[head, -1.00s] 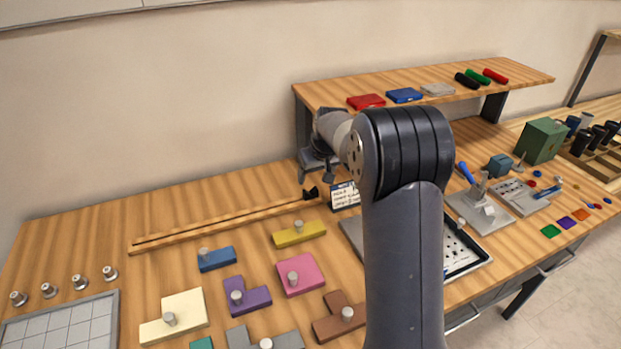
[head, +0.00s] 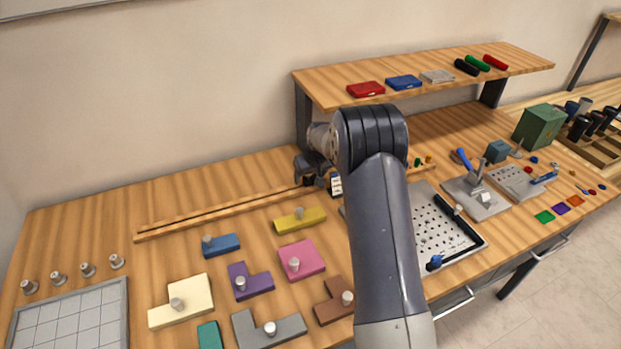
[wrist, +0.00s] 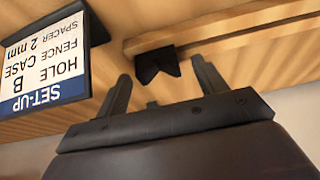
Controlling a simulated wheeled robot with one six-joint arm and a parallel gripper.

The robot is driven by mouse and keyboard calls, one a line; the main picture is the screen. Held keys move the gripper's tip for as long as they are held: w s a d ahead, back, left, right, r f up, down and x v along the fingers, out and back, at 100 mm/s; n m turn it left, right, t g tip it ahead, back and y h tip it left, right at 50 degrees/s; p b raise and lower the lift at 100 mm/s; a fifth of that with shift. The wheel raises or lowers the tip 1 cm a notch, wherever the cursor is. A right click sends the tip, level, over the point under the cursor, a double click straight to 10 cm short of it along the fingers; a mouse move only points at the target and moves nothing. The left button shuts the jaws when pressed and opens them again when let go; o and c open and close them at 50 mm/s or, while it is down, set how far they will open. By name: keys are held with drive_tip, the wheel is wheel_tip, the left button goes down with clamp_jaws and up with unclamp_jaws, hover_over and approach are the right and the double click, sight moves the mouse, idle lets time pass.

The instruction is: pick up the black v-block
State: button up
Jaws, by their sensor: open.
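The black v-block (wrist: 157,66) shows in the wrist view against the end of a wooden rail (wrist: 225,30), its notch facing my gripper. My gripper (wrist: 160,70) is open, with one finger to each side of the block in the picture. The block appears just beyond the fingertips, with nothing held. In the head view my gripper (head: 312,172) is low by the right end of the rail (head: 220,212). There the block and the dark fingers are hard to tell apart.
A set-up card (wrist: 45,60) on a dark stand is close left of the fingers in the wrist view. A raised wooden shelf (head: 440,72) stands behind my arm. Knobbed coloured blocks, such as a yellow one (head: 306,221), lie in front. A perforated tray (head: 430,235) lies right.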

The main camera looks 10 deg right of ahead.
drive_tip(key=shift+w+f, duration=0.1)
drive_tip(key=shift+f, duration=0.3)
drive_tip(key=shift+c, duration=0.6)
drive_tip(key=c, duration=0.9)
drive_tip(key=shift+c, duration=0.2)
drive_tip(key=shift+r, duration=0.1)
drive_tip(key=shift+r+b, duration=0.3)
drive_tip(key=shift+r, duration=0.25)
drive_tip(key=shift+b+v, duration=0.6)
drive_tip(key=shift+v, duration=0.5)
drive_tip(key=s+d+b, duration=0.1)
drive_tip(key=s, duration=0.4)
drive_tip(key=s+d+b, duration=0.1)
drive_tip(key=s+b, duration=0.1)
drive_tip(key=s, duration=0.4)
drive_tip(key=s+d+b, duration=0.1)
drive_tip(key=s, duration=0.5)
drive_tip(key=shift+d+r+b, duration=0.15)
drive_tip(key=shift+d+b, duration=0.05)
drive_tip(key=shift+b, duration=0.15)
